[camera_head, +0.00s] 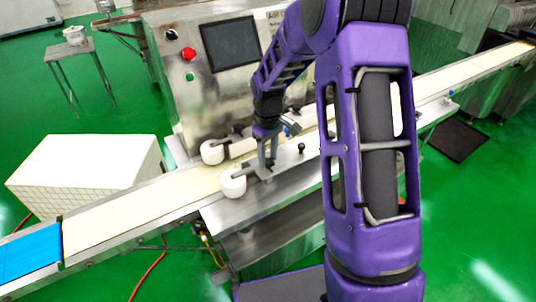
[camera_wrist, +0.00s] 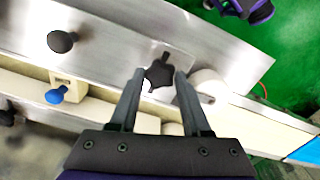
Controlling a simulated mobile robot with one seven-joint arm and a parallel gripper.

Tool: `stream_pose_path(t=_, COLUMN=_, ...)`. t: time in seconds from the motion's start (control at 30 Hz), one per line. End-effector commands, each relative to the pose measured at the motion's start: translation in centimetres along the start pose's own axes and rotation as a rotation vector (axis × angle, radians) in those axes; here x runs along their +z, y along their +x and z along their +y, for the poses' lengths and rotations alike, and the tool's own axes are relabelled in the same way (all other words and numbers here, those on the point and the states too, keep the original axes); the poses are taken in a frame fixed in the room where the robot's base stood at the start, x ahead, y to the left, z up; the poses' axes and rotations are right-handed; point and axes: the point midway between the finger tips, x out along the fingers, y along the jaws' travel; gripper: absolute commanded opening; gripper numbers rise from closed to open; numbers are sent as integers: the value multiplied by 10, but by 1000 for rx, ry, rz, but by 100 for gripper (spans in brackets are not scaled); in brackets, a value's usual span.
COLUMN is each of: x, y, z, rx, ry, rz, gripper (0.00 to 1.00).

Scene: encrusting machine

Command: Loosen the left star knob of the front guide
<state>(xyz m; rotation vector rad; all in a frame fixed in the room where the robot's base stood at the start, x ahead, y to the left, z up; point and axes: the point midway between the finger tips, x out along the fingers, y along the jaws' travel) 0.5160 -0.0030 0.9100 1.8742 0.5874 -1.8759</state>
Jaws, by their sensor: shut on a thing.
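The left star knob (camera_wrist: 159,73) is black and sits on the metal plate of the front guide, in the upper middle of the wrist view. My gripper (camera_wrist: 160,76) is shut on it, one fingertip on each side. In the head view my gripper (camera_head: 267,163) points down at the guide plate, just right of a white roller (camera_head: 233,186); the knob is largely hidden there by the fingers. A second black knob (camera_head: 301,148) stands free to the right on the same plate; it also shows at upper left in the wrist view (camera_wrist: 61,41).
A blue knob (camera_wrist: 56,95) on a beige block and a second white roller (camera_head: 212,152) are close by. The conveyor belt (camera_head: 130,215) runs behind the guide. The machine's panel with a dark screen (camera_head: 230,43) and red button (camera_head: 188,53) rises behind.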

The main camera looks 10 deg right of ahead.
Motion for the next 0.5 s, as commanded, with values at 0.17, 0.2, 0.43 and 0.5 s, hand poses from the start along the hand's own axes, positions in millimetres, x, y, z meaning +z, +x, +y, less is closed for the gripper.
stream_pose_path(t=0.17, x=0, y=-2, z=1, rx=1, ry=-95, rz=3, gripper=0)
stream_pose_path(t=0.2, x=-1, y=-2, z=1, rx=1, ry=-113, rz=3, gripper=0)
stream_pose_path(t=0.43, x=-1, y=-1, z=1, rx=3, ry=-175, rz=3, gripper=0)
stream_pose_path(t=0.5, x=-1, y=-1, z=1, rx=3, ry=-182, rz=3, gripper=0)
